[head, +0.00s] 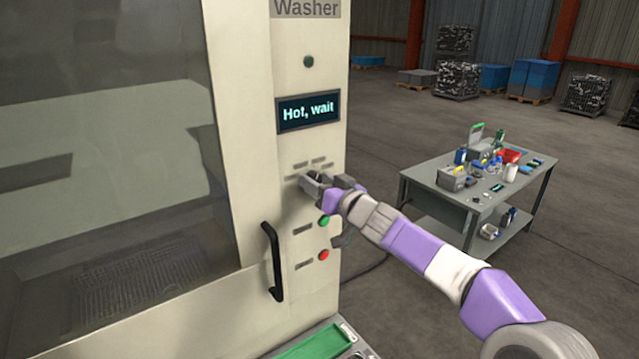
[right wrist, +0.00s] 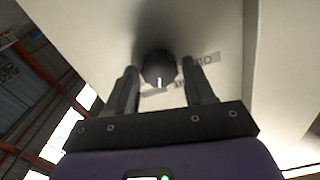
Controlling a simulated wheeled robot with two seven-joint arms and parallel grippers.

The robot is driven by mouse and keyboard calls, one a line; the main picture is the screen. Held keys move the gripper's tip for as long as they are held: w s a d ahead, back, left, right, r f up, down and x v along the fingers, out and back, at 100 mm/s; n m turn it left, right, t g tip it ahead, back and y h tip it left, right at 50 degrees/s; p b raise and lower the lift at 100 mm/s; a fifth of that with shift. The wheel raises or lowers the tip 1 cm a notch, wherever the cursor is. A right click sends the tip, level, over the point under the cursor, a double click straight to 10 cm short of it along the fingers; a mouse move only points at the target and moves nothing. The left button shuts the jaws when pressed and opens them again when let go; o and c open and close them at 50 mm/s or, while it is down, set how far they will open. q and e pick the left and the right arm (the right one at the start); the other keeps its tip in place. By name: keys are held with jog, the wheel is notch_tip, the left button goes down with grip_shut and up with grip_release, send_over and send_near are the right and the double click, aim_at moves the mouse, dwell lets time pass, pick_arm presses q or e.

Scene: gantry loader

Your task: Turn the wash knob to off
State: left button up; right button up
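The wash knob (right wrist: 158,68) is dark and round with a light pointer mark, and it sits on the pale panel of the washer (head: 305,229). In the head view my right gripper (head: 325,182) is at the panel and hides most of the knob. In the right wrist view the two fingers of this gripper (right wrist: 160,76) stand on either side of the knob, with a small gap showing at each side. The right gripper looks open around the knob. Printed labels beside the knob are partly hidden. My left gripper is out of view.
The display (head: 308,111) reads "Hot, wait". Below the knob are a green button (head: 324,221) and a red button (head: 323,255). A black door handle (head: 272,262) stands out at the left. A grey table (head: 433,192) with several items stands at the right.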

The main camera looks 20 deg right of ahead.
jog(key=c, duration=0.7)
jog(key=shift+n, duration=0.3)
jog(key=n, duration=1.7)
jog(key=shift+a+f+b, duration=0.1)
jog(key=shift+b, duration=0.3)
jog(key=shift+n, duration=0.3)
jog(key=o, duration=1.1)
